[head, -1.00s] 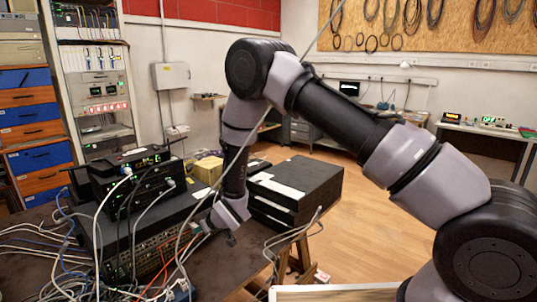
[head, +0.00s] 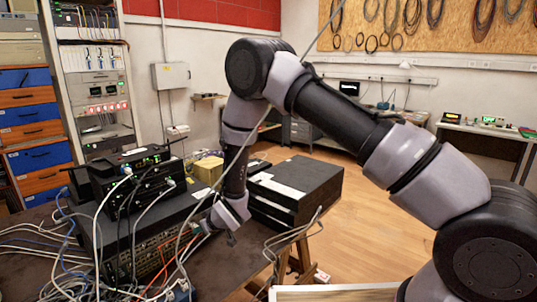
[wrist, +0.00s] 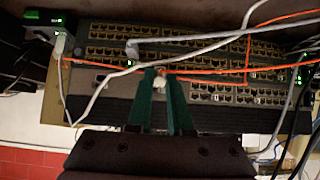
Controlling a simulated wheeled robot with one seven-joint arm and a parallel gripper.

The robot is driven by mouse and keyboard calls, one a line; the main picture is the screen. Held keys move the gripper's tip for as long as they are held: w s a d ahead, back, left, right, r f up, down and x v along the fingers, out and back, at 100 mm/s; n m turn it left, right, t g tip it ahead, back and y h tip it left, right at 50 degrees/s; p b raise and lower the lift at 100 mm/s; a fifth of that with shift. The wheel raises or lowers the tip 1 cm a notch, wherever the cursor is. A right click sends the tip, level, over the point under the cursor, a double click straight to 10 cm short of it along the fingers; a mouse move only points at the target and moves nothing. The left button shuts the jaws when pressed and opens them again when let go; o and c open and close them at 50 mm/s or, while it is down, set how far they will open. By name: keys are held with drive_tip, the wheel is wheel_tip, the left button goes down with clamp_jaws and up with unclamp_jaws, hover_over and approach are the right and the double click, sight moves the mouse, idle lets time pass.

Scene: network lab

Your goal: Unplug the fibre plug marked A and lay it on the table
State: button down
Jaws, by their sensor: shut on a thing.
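My gripper (wrist: 160,90) has two green fingers closed on a small pale plug (wrist: 160,83) in front of the network switch (wrist: 205,50) in the wrist view. An orange fibre (wrist: 110,67) runs at the fingertips. The letter A cannot be read, and I cannot tell whether the plug is still seated in its port. In the head view my gripper (head: 204,227) is at the right part of the switch front (head: 150,250), with its fingertips hardly visible. The dark table (head: 222,262) shows below and right of the switch.
Grey and white cables (head: 97,225) hang in front of the switch and crowd the table's left side. Small black devices (head: 135,180) sit on top of the switch. A large black case (head: 318,182) stands to the right. Some bare table shows in front of my gripper.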

drive_tip(key=shift+s+d, duration=0.1)
drive_tip(key=shift+d, duration=0.05)
drive_tip(key=shift+s+d, duration=1.15)
drive_tip(key=shift+d, duration=0.2)
